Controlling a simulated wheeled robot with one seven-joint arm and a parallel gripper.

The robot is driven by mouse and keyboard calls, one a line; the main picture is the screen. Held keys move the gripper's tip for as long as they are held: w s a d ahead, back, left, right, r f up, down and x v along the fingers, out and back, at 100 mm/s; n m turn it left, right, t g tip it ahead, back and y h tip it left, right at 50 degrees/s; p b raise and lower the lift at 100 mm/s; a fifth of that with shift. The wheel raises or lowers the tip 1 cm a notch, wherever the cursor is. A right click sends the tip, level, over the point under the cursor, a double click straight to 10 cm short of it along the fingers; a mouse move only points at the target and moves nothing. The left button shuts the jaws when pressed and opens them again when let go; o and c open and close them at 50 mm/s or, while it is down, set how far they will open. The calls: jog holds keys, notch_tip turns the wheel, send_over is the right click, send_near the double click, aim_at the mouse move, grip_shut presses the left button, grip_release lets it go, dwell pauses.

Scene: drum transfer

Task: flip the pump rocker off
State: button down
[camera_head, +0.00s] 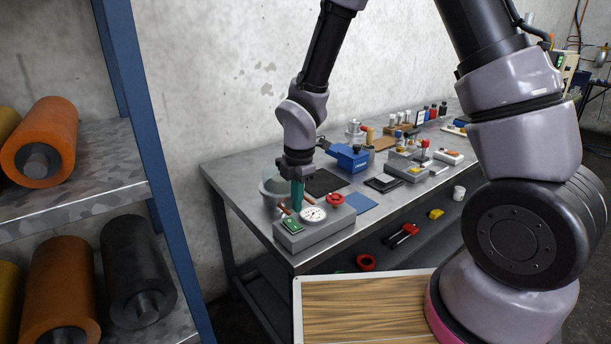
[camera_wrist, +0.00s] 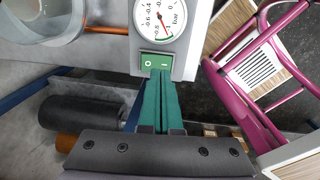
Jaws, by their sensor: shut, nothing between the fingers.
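The pump rocker (camera_wrist: 155,62) is a green switch marked O on the left and a dash on the right, set in the grey pump box (camera_head: 322,233). It also shows in the head view (camera_head: 291,224) at the box's near left corner. A round white gauge (camera_wrist: 165,14) sits right beside it. My gripper (camera_wrist: 160,76) has teal fingers shut together with nothing between them. In the wrist view the tips reach the rocker's lower edge; in the head view they (camera_head: 297,208) hang close above the box. I cannot tell whether they touch, or which side is pressed.
A clear round vessel (camera_wrist: 40,20) and a copper-coloured pipe (camera_wrist: 105,30) lie beside the rocker. A red knob (camera_head: 335,199) stands right of the gauge. A blue device (camera_head: 348,157) and several small items crowd the steel bench (camera_head: 236,183). A shelf with rollers (camera_head: 40,141) stands left.

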aim_at(300, 227)
notch_tip(300, 227, up, 10)
jog(key=s, duration=0.1)
jog(key=shift+d+f, duration=0.2)
jog(key=shift+d, duration=0.15)
jog(key=shift+w+f, duration=0.1)
jog(key=shift+w, duration=0.05)
